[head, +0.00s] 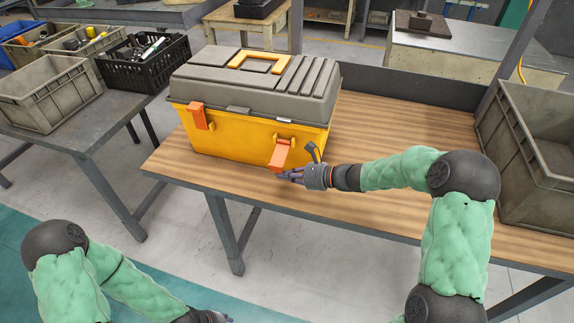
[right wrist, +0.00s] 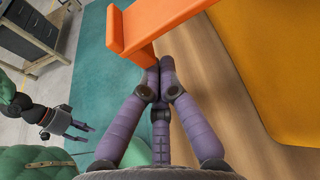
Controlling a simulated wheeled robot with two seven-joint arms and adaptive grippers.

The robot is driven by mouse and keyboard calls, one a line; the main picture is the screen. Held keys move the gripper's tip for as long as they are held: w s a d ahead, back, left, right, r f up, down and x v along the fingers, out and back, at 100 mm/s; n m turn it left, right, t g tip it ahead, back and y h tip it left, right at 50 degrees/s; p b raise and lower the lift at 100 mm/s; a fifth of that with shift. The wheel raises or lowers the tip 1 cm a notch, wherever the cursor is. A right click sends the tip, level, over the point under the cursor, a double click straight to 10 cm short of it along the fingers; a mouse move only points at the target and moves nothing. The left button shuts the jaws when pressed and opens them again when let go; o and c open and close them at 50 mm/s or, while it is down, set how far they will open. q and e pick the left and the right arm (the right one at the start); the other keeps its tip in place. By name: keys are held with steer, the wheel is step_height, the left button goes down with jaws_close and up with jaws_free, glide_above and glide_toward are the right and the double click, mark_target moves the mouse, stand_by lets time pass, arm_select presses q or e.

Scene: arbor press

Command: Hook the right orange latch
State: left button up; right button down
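The yellow toolbox (head: 235,135) with a grey lid (head: 250,85) sits shut on the wooden table. The right orange latch (head: 280,154) is on its front, tilted outward with its top below the lid edge. It fills the upper part of the right wrist view (right wrist: 165,22). My right gripper (head: 292,175) is at the latch's lower end. Its purple fingertips (right wrist: 158,70) are together, right under the orange piece; whether they touch it is unclear. The left orange latch (head: 198,116) reaches up to the lid rim. My left gripper (right wrist: 78,125) is low, away from the table, its fingers apart.
The wooden table (head: 400,130) is clear to the right of the toolbox, up to a grey crate (head: 535,165). On the left table stand a grey bin (head: 45,95) and a black crate (head: 145,65). Open floor lies between the tables.

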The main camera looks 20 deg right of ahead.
step_height(320, 180, up, 15)
steer(key=w+m+g+y+p, duration=0.1)
steer(key=m+p, duration=0.3)
steer(key=p, duration=1.6)
steer(key=shift+d+f+g, duration=0.15)
steer(key=shift+d+g, duration=0.2)
steer(key=shift+g, duration=0.25)
steer(key=shift+p, duration=0.3)
steer(key=shift+w, duration=0.1)
steer(key=shift+w+d+f+b, duration=0.3)
steer(key=shift+d, duration=0.15)
